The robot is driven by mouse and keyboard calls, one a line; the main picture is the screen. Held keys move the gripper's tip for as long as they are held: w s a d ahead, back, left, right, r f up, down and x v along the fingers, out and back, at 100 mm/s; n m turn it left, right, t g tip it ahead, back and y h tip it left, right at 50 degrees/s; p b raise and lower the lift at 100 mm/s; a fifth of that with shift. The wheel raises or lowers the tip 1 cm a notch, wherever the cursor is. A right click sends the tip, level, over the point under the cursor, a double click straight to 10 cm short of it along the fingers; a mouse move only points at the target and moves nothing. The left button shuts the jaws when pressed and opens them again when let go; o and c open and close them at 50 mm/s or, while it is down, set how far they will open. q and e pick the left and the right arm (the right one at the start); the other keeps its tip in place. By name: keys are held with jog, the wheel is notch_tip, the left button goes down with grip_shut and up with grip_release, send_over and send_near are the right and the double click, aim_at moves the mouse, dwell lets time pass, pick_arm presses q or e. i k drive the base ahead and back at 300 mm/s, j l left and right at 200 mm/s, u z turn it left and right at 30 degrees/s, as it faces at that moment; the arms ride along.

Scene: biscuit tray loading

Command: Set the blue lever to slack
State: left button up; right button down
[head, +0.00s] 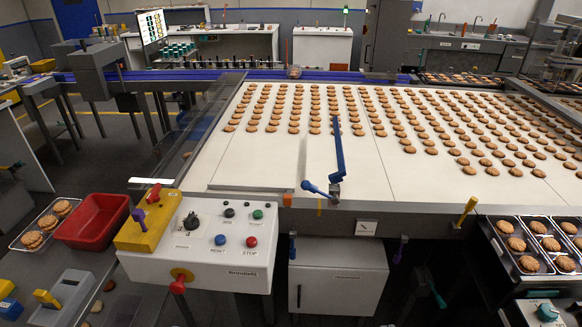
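Two blue handles show in the head view, and I cannot tell for sure which one the task means. A blue-knobbed handle (315,188) sits at the belt's front edge. It points left and slightly up from a pivot, next to a long upright blue bar (339,148). Any slack marking is too small to read. Neither of my grippers is in view.
A control panel (212,256) with a red STOP button stands front left, beside a red bin (95,222). A purple lever (400,249) and a yellow lever (467,209) are to the right. Rows of biscuits cover the wide belt (260,160). Biscuit trays (510,262) stand at the right.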

aim_at(292, 234)
jog(key=i+j+u, duration=0.1)
jog(key=j+u, duration=0.35)
jog(key=i+j+u, duration=0.15)
jog(key=j+u, duration=0.15)
jog(key=u, duration=0.15)
